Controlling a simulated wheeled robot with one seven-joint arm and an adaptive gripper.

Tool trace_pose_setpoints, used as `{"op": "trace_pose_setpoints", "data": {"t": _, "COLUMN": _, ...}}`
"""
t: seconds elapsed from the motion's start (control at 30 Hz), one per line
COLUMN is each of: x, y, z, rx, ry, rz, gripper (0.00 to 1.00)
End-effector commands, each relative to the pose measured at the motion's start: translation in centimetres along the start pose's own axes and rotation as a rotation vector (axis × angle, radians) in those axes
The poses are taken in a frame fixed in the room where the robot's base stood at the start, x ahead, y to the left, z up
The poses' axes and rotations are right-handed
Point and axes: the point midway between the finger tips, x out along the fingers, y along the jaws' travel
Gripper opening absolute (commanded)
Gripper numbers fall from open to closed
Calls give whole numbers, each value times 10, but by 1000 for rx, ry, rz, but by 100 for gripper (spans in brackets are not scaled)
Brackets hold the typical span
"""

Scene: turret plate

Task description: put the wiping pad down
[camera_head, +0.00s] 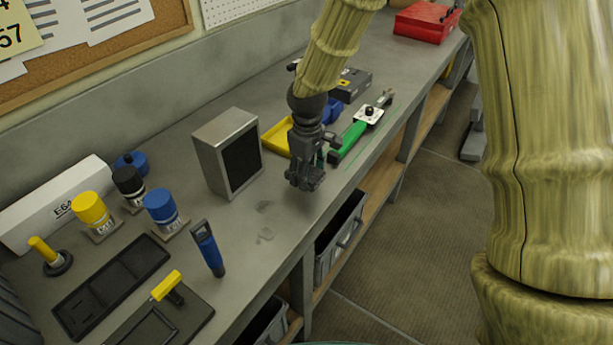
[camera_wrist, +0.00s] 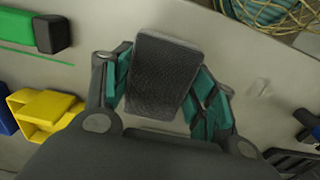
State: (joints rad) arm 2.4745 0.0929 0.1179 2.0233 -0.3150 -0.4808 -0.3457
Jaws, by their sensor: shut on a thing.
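The wiping pad (camera_wrist: 162,75) is a dark grey textured block. In the wrist view it sits between the two teal-padded fingers of my gripper (camera_wrist: 165,88), which are shut on it. In the head view my gripper (camera_head: 306,180) points down over the grey workbench (camera_head: 285,225), near its front edge and to the right of a metal box. The pad is hard to make out there, dark against the fingers. I cannot tell whether the pad touches the bench.
A metal box with a dark face (camera_head: 228,152) stands left of my gripper. A yellow bin (camera_head: 277,137) and a green-handled tool (camera_head: 347,142) lie behind it. A blue-handled tool (camera_head: 207,248), capped containers (camera_head: 91,210) and black trays (camera_head: 112,285) are nearer. Bare bench with faint smudges lies between.

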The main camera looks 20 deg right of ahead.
Motion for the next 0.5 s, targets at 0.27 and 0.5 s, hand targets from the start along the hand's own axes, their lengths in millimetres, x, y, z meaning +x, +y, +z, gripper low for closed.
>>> {"op": "trace_pose_setpoints", "data": {"t": 0.27, "x": 8, "y": 2, "z": -4, "rx": 0, "ry": -1, "rz": 0, "gripper": 23}}
{"op": "trace_pose_setpoints", "data": {"t": 0.5, "x": 30, "y": 2, "z": -3, "rx": 0, "ry": -2, "rz": 0, "gripper": 23}}
